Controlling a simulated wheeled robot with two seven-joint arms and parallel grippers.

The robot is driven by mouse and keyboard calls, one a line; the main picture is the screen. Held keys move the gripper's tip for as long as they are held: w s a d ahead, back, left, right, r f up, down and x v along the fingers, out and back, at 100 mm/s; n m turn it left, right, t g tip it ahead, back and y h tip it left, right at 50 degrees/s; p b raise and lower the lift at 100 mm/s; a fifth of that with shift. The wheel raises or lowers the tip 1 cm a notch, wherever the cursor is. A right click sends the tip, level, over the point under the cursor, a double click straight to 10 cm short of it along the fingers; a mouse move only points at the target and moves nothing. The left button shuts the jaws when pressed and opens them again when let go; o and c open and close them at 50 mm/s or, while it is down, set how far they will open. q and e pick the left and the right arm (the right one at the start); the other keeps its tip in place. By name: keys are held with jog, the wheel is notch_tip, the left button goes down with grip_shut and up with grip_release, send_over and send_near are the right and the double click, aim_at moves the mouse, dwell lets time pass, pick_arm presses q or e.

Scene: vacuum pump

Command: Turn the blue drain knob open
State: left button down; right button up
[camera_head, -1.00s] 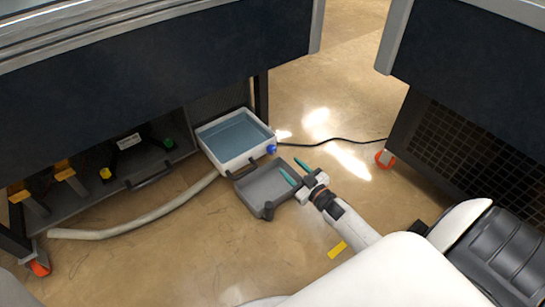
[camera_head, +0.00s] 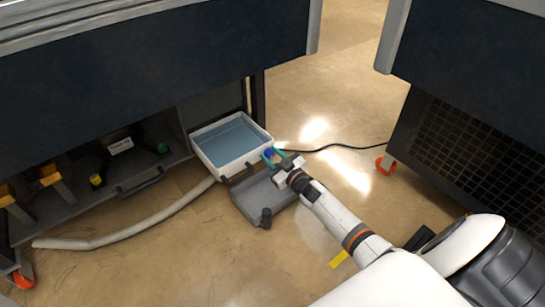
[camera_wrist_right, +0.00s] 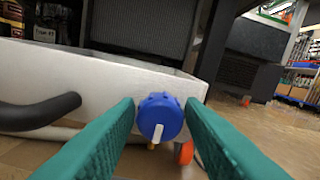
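The blue drain knob (camera_wrist_right: 160,117) sits on the front of the white water tank (camera_wrist_right: 85,85), near its right corner. It has a white pointer mark directed downward. In the head view the knob (camera_head: 269,154) is partly hidden by my right gripper (camera_head: 272,156). The right gripper's green fingers are open, one on each side of the knob. In the right wrist view the fingertips (camera_wrist_right: 160,108) look close to the knob, but I cannot tell whether they touch it. My left gripper is not in view.
A black handle (camera_wrist_right: 40,112) sticks out left of the knob. A pale hose (camera_head: 130,231) runs along the floor. An orange caster (camera_wrist_right: 184,152) stands below right of the knob.

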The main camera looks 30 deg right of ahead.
jog(key=c, duration=0.6)
jog(key=shift+n, duration=0.3)
jog(key=n, duration=0.3)
jog(key=shift+p, duration=0.4)
jog(key=n, duration=0.9)
jog(key=shift+f+n+b, duration=0.1)
jog(key=shift+n+b, duration=0.2)
jog(key=shift+b, duration=0.1)
jog(key=n+b, duration=0.1)
jog(key=n, duration=0.3)
jog(key=shift+n, duration=0.3)
jog(key=shift+a, duration=0.1)
